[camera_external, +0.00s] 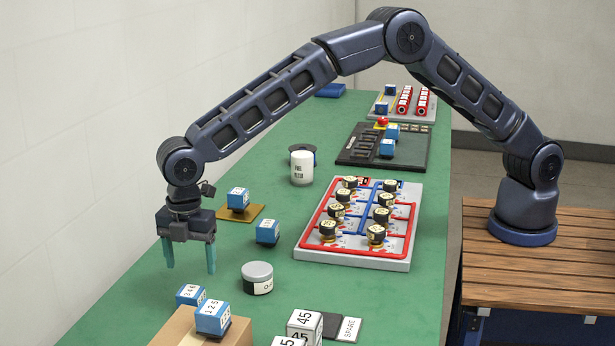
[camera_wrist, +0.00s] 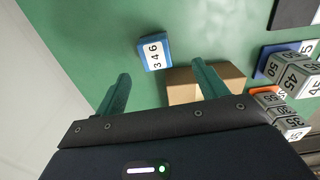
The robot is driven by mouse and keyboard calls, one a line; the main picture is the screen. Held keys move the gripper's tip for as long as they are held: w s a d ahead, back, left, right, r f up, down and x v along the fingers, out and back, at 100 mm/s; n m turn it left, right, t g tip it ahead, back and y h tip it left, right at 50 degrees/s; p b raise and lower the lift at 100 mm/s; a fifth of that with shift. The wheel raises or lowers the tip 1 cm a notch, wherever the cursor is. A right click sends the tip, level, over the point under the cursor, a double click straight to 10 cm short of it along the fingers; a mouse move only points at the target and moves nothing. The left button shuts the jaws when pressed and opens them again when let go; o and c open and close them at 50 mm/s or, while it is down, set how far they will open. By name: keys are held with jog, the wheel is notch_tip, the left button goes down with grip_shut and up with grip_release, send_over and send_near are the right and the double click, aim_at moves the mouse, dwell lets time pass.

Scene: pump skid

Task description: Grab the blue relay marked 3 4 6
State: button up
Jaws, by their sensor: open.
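The blue relay marked 3 4 6 (camera_wrist: 155,53) shows its white label in the wrist view, standing on the green bench top beside a cardboard box (camera_wrist: 232,80). In the external view this relay (camera_external: 190,295) is at the lower left, partly hidden by the box and another blue relay (camera_external: 212,318) on it, which reads about 1 2 5. My gripper (camera_external: 190,266) is open and empty, pointing down above and behind the relay, clear of it. In the wrist view the relay lies ahead of my gripper (camera_wrist: 160,72), between the lines of its two fingers.
More blue relays stand on the bench, one on a brown plate (camera_external: 240,213) and one bare (camera_external: 268,232). A grey-lidded jar (camera_external: 257,278) and white number blocks (camera_external: 305,326) stand to the right. A pale wall borders the bench's left side.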

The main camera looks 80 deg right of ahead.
aim_at(191, 289)
notch_tip(191, 289, down, 4)
jog(key=shift+f, duration=0.25)
jog(key=shift+w+d+f, duration=0.1)
jog(key=shift+w+f, duration=0.15)
jog(key=shift+f, duration=1.15)
jog(key=shift+w+d+f, duration=0.1)
jog(key=shift+w+f, duration=0.1)
jog(key=shift+f, duration=1.2)
jog(key=shift+c, duration=0.4)
jog(key=c, duration=1.1)
